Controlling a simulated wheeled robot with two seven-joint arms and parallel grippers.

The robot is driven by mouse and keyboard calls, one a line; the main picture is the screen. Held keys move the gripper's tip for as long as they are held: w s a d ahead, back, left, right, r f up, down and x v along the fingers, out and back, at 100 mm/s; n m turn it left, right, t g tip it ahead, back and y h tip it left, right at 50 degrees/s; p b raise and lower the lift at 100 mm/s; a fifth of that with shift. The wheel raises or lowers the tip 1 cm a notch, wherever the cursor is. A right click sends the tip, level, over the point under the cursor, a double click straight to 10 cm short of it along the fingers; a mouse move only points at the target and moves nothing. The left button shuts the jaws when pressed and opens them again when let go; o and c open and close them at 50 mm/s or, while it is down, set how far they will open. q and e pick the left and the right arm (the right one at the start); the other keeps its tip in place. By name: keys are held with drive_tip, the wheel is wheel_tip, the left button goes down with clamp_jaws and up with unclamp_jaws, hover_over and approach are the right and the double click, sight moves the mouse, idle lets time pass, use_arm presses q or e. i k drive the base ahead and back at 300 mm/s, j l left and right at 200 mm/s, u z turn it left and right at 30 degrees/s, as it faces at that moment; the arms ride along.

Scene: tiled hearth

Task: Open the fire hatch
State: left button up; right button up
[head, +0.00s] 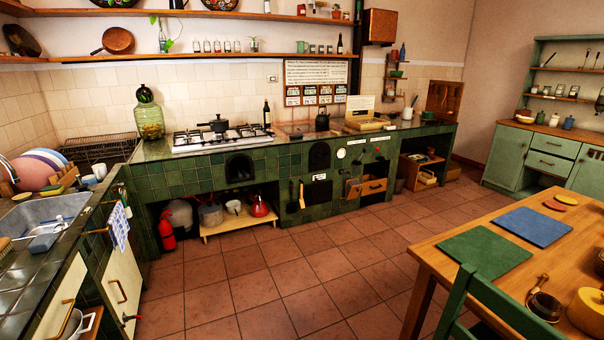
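The green-tiled hearth (190,181) runs along the back wall. A dark arched shape (319,156) is set in its front below the black kettle; it looks like a hatch, but at this distance I cannot tell whether it is shut or open. Another dark arch (239,168) lies to its left, under the gas hob, and looks like a recess. A dark green panel (316,194) sits low in the front, below the right arch. I cannot tell for sure which of these is the fire hatch. Neither of my grippers is in view.
Open tiled floor (290,268) lies before the hearth. A wooden table (452,278) and green chair (490,310) stand at the front right. A sink counter (60,240) lines the left. A low wooden stand (238,221) with pots and a red fire extinguisher (166,230) sit under the hearth.

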sight(320, 154)
drive_tip(key=i+j+u, duration=0.3)
drive_tip(key=i, duration=0.6)
drive_tip(key=i+l+u, duration=0.1)
drive_tip(key=i+u, duration=0.2)
drive_tip(key=i, duration=0.6)
